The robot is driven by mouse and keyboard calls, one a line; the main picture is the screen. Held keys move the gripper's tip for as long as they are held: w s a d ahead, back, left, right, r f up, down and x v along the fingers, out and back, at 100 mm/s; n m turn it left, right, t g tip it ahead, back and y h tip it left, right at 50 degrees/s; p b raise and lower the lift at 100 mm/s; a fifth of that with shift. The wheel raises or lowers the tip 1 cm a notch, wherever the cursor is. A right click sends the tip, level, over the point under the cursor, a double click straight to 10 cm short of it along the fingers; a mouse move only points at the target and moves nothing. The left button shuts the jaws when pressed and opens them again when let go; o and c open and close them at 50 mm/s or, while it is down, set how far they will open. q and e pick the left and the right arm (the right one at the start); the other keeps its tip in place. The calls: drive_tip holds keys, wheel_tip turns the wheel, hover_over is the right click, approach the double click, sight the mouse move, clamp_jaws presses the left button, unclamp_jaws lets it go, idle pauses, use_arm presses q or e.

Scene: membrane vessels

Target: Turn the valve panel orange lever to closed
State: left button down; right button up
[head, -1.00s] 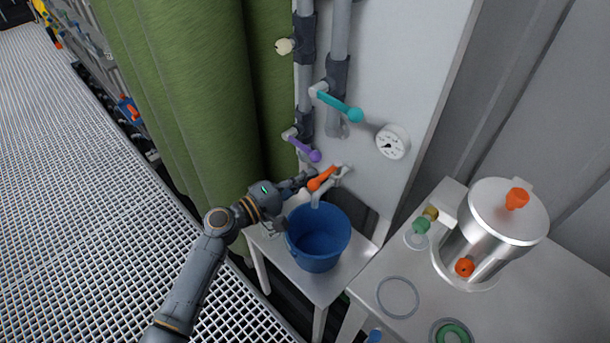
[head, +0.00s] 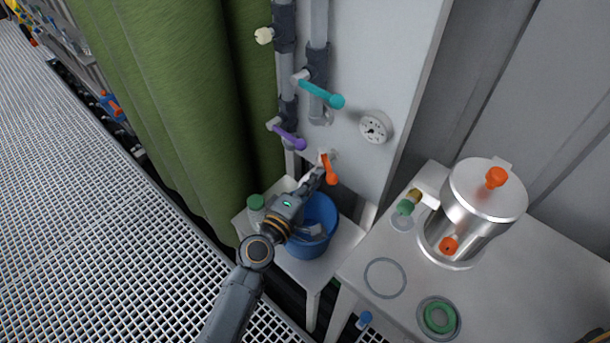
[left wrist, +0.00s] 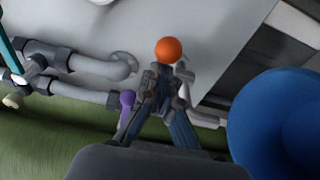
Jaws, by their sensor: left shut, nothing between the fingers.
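The orange lever (head: 329,169) is on the lower part of the white valve panel (head: 392,62). In the head view it points down and slightly right from its pivot. My left gripper (head: 316,174) is shut, with its fingertips close beside the lever on its left; I cannot tell whether they touch. In the left wrist view the lever's round orange end (left wrist: 169,49) shows just beyond the shut fingertips (left wrist: 163,72), with nothing held between them. The rest of the lever is hidden there.
A purple lever (head: 290,137) and a teal lever (head: 322,94) sit above on the panel, with a gauge (head: 375,127) to the right. A blue bucket (head: 322,212) stands below my gripper. A steel vessel (head: 478,215) is on the right table.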

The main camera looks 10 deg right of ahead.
use_arm(q)
drive_tip(key=shift+s+d, duration=0.25)
drive_tip(key=shift+d, duration=0.9)
drive_tip(key=shift+w+d, duration=0.1)
drive_tip(key=shift+d, duration=1.1)
drive_tip(key=shift+d+r, duration=0.15)
drive_tip(key=shift+d, duration=0.1)
drive_tip(key=shift+d+r, duration=0.2)
drive_tip(key=shift+r, duration=0.2)
approach(336, 182)
drive_tip(key=shift+a+f, duration=0.2)
drive_tip(key=shift+a, duration=0.2)
